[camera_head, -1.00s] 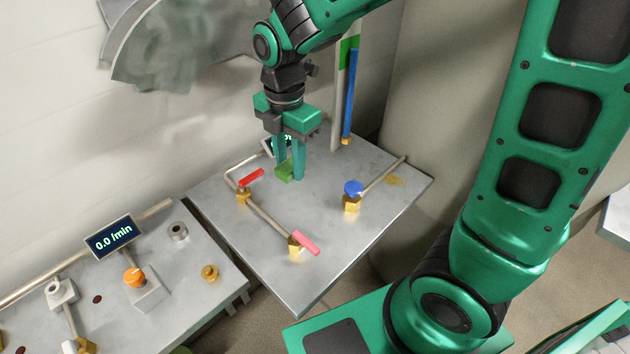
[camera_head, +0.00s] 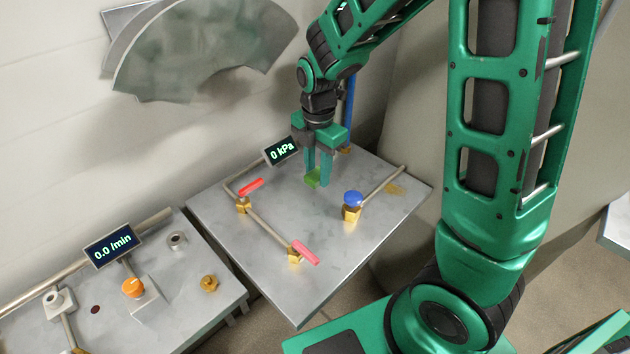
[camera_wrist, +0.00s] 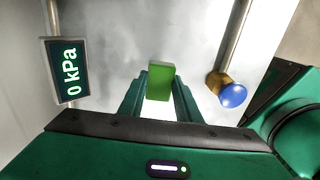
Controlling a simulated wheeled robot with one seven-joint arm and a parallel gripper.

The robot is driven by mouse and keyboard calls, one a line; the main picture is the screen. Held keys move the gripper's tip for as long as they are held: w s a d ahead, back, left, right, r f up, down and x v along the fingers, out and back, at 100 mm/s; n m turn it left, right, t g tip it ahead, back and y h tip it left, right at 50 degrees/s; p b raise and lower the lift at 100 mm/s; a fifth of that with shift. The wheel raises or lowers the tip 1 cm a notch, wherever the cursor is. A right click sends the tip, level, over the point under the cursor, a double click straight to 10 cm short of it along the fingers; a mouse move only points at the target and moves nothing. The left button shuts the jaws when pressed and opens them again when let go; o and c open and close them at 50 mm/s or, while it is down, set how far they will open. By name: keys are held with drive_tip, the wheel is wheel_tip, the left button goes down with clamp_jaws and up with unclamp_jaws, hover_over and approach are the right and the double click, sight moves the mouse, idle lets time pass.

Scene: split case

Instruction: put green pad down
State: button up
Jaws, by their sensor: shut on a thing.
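The green pad (camera_head: 313,178) is a small green block between the fingertips of my gripper (camera_head: 318,180). In the wrist view the pad (camera_wrist: 160,81) sits between the two teal fingers (camera_wrist: 159,92), which are shut on it. My gripper points down over the back part of the grey metal table (camera_head: 290,288). The pad is close to the table top; I cannot tell whether it touches it.
A display reading 0 kPa (camera_head: 281,151) stands left of my gripper. A blue-knobbed valve (camera_head: 353,199) is to the right. Red-handled valves (camera_head: 250,187) and (camera_head: 304,252) sit on a pipe to the left and front. Bare table lies between them.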

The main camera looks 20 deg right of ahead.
sight(317, 174)
wheel_tip(317, 174, down, 4)
drive_tip(key=shift+r, duration=0.2)
drive_tip(key=shift+s+f, duration=0.15)
drive_tip(key=shift+f, duration=0.15)
